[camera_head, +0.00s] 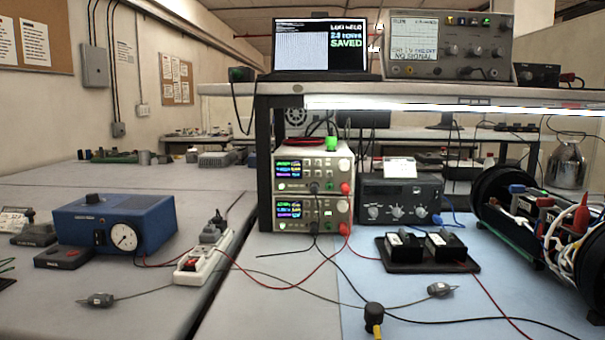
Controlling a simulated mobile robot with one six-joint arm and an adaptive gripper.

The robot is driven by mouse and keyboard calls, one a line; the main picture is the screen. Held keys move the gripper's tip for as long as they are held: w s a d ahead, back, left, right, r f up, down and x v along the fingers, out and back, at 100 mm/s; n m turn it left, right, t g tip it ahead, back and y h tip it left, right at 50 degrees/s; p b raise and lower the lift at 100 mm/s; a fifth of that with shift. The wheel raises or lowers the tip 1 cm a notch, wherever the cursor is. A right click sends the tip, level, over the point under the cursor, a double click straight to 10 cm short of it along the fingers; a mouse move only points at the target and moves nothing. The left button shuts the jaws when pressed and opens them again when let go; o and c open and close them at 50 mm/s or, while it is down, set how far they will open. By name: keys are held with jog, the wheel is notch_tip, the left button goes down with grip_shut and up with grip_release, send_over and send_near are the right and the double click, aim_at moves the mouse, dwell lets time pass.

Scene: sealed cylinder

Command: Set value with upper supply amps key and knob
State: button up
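Two cream bench power supplies are stacked below the shelf, left of centre. The upper supply (341,169) has a small lit colour display (289,169) on its left and small keys and knobs on its right half. These controls are too small to tell the amps key apart or read its value. A green plug or cap (331,143) stands on its top right, and a red terminal (345,188) is at its lower right. The lower supply (341,209) has a similar lit display (289,209). My gripper is not in this view.
Black and red leads run from the supplies across the bench. A grey unit with knobs (400,190) stands right of them, with a black tray (428,266) in front. A white power strip (205,257) lies left. A black cylinder (490,203) fills the right. A laptop (320,46) sits above.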

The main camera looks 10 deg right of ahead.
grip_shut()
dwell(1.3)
